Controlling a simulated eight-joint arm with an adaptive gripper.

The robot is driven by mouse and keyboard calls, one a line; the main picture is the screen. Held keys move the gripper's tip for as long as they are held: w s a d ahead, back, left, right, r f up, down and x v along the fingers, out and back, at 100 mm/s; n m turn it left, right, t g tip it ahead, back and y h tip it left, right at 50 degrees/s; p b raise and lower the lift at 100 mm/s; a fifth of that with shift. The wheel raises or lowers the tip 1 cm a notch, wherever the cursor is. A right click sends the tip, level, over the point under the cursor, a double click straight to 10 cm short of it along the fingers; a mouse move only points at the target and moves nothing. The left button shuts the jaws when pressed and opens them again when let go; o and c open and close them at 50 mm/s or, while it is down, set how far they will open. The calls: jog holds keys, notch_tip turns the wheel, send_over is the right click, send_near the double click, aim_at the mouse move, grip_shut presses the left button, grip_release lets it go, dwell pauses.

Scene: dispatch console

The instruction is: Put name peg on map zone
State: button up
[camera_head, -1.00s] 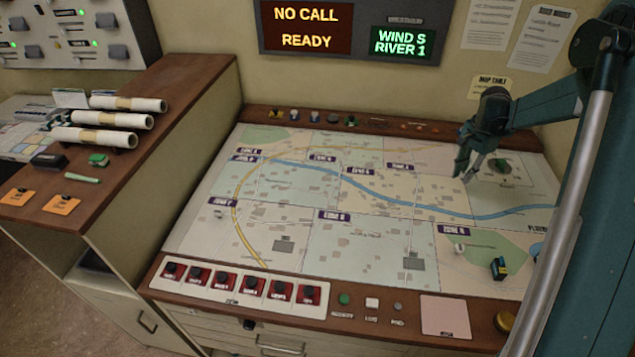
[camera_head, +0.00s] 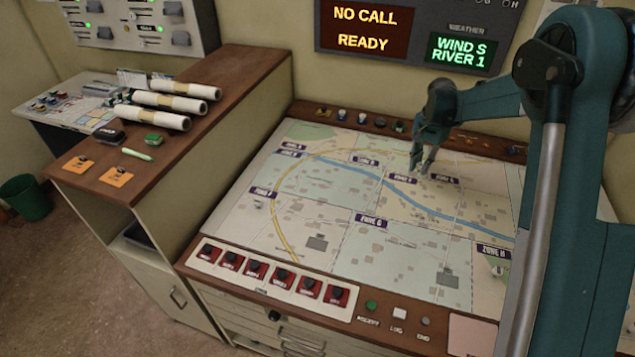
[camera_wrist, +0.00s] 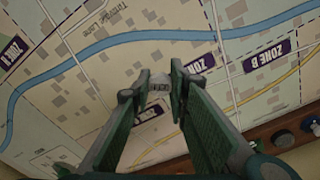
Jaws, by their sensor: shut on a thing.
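My gripper (camera_head: 420,168) is over the back middle part of the map (camera_head: 345,252), near the dark zone labels. In the wrist view, my gripper (camera_wrist: 160,90) is shut on a small pale peg (camera_wrist: 158,84) with dark lettering, too blurred to read. Whether the peg touches the map cannot be told. A dark label lies partly behind one finger, and a ZONE B label (camera_wrist: 267,57) shows to the right. In the head view the peg is too small to make out.
Red switches (camera_head: 282,278) line the front. A raised wooden counter (camera_head: 225,85) with white paper rolls (camera_head: 172,90) stands at left. The map's left and front areas are mostly clear.

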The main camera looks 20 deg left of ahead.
jog(key=s+a+n, duration=0.3)
jog(key=a, duration=1.7)
jog(key=n, duration=0.3)
send_over(309, 187)
jog(key=shift+f, duration=0.1)
jog(key=shift+f, duration=3.05)
jog(key=shift+f, duration=0.15)
jog(key=shift+f, duration=1.75)
jog(key=shift+f, duration=0.15)
